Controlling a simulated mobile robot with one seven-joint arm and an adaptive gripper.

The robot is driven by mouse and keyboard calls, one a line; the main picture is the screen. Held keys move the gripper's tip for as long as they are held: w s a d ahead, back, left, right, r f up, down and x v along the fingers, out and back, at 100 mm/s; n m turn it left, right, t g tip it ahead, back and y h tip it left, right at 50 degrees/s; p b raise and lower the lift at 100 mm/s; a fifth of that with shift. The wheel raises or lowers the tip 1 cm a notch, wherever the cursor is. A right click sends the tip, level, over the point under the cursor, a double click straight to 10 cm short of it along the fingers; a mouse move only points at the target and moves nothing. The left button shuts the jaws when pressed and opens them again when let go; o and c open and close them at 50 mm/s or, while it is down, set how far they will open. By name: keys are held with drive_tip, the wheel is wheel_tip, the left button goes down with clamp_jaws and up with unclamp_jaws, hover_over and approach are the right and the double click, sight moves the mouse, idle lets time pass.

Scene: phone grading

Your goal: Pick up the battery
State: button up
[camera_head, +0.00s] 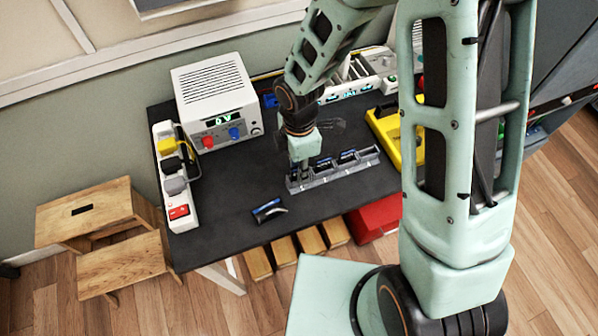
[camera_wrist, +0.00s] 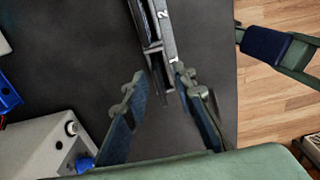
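A grey rack (camera_head: 335,176) on the dark table holds several small dark-and-blue items (camera_head: 348,156). In the wrist view the rack (camera_wrist: 168,45) shows the numbers 1 and 2. Another blue-and-black item (camera_head: 268,210) lies on the table in front of the rack's left end. I cannot tell for sure which of these is the battery. My gripper (camera_head: 299,168) points down at the rack's left end. In the wrist view my gripper (camera_wrist: 162,100) is open, its fingers on either side of the end by number 1. I see nothing held; contact is unclear.
A white power supply (camera_head: 215,95) stands at the back left, beside a white strip with plugs (camera_head: 177,185). A yellow holder (camera_head: 392,130) is right of the rack. A wooden step stool (camera_head: 110,235) stands left of the table. The tabletop's front left is mostly clear.

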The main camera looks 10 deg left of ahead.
clamp_jaws()
drive_tip(key=shift+r, duration=0.15)
